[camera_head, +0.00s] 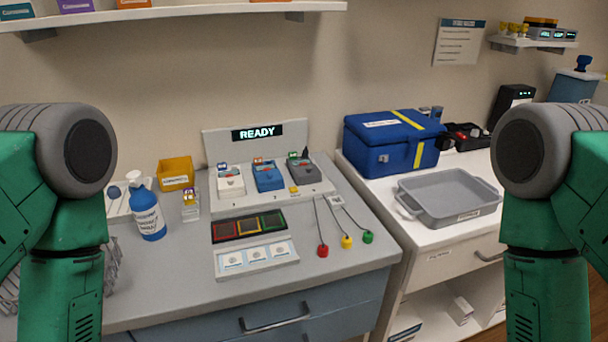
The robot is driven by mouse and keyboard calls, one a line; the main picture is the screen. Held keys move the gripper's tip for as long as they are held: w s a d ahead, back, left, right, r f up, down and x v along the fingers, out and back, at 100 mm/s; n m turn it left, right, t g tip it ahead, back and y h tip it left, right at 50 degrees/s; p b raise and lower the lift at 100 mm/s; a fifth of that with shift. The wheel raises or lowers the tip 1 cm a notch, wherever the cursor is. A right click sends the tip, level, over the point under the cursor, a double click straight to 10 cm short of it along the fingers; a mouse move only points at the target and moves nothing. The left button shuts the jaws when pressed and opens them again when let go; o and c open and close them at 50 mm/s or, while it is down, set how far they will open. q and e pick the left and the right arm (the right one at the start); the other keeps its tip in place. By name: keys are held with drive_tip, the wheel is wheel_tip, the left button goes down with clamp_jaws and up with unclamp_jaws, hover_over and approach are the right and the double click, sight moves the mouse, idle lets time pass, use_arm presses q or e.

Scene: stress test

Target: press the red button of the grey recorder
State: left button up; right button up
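The grey recorder (305,174) stands at the right end of a row of three devices on a light stand. A white recorder (229,187) and a blue recorder (268,182) stand to its left. Small red details show on the grey recorder's top, but they are too small for me to tell which is the button. A display (257,132) on the panel behind reads "READY". My green arms show at the left and right edges. Both grippers are out of view, and nothing of mine is near the recorders.
In front lie a tray with coloured panels (215,231), a white card holder (292,249) and red, yellow and green tags on cords. A blue case (362,157) and grey tray (411,214) are right.

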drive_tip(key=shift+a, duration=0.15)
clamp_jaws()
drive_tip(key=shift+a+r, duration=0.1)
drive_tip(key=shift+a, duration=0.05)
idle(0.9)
